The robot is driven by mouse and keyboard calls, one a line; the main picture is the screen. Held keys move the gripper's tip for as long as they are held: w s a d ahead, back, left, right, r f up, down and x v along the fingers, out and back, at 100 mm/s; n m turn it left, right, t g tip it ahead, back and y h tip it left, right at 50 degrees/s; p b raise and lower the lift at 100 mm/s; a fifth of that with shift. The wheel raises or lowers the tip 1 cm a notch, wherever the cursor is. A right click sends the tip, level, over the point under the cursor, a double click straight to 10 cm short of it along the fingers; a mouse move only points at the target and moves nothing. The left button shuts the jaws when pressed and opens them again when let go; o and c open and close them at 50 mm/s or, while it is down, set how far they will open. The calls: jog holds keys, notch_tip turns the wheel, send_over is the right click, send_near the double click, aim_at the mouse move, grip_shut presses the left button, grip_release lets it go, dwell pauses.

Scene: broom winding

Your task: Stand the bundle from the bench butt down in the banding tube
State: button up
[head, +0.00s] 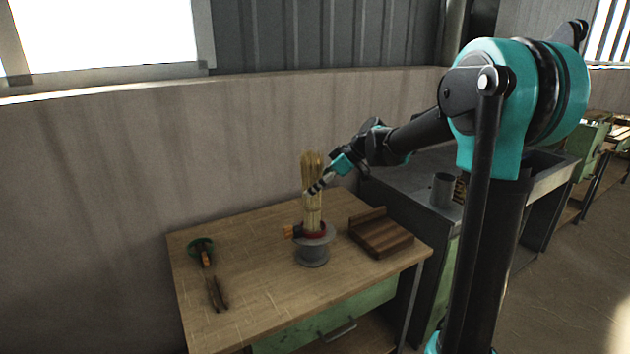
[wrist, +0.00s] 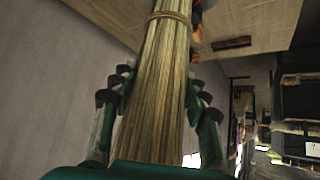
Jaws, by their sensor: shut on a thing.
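The bundle (head: 312,167) of pale straw stands about upright over the wooden bench (head: 258,276). My gripper (head: 314,188) is shut on it around its middle, coming from the right. In the wrist view the bundle (wrist: 158,75) runs between the two fingers, with a twine band (wrist: 172,17) near the far end. The banding tube (head: 313,254), grey with a wide flange and a red collar, is directly below. The bundle's lower end is inside or just behind the collar and hidden; I cannot tell how deep it sits.
A wooden block with a raised back (head: 381,234) lies to the right. A green and orange tool (head: 202,250) and dark sticks (head: 217,293) lie at left. A grey can (head: 443,189) stands on the metal bench.

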aim_at(315, 195)
jog(key=shift+f, duration=1.6)
jog(key=o, duration=1.2)
jog(key=shift+o, duration=0.2)
jog(key=v, duration=1.2)
jog(key=shift+d, duration=0.1)
